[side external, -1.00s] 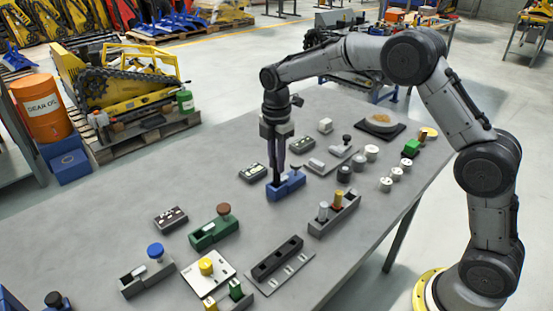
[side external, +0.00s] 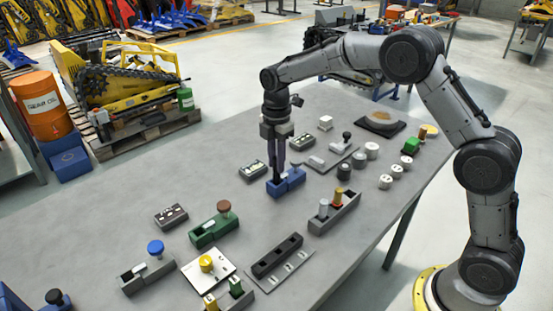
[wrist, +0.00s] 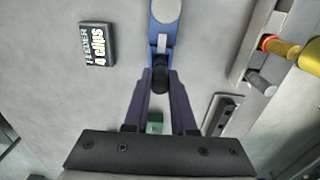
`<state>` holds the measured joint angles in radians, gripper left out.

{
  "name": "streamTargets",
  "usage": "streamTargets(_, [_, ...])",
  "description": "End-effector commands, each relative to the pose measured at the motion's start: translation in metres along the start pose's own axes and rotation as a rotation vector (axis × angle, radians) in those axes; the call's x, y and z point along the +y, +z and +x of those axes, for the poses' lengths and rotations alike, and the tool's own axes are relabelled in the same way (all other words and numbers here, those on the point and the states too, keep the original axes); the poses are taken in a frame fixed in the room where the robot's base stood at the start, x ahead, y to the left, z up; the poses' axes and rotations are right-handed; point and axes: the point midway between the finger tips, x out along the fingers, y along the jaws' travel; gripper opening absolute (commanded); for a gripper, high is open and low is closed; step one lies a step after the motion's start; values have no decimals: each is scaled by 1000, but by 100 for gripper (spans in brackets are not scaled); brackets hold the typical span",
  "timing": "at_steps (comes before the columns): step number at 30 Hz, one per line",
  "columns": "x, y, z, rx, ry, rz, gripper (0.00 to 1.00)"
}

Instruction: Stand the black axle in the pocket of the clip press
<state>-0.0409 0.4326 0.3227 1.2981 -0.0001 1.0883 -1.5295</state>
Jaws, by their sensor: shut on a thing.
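The black axle (wrist: 160,80) is between my fingertips in the wrist view, seen end-on at the near end of a blue fixture. My gripper (side external: 277,178) is shut on it and reaches down to the fixture; in the wrist view the fingertips (wrist: 160,84) close on both sides of the axle. The blue fixture (side external: 295,180), which looks like the clip press, stands on the table, with a pale round knob at its far end in the wrist view (wrist: 161,42). The axle's lower end is hidden, so I cannot tell how deep it sits in the pocket.
A dark label block (wrist: 97,45) lies left of the fixture in the wrist view. A grey rack (side external: 335,215) with a silver and an orange peg stands to the right. A green fixture (side external: 212,230) is nearer the camera. The table between them is clear.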

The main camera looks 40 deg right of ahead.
Motion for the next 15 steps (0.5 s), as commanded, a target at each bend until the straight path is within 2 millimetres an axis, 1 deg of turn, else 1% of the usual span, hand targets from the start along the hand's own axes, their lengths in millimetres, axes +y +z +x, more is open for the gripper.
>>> streamTargets(9, [0, 0, 0, 0, 1, 0, 0])
streamTargets(15, [0, 0, 3, 0, 0, 0, 0])
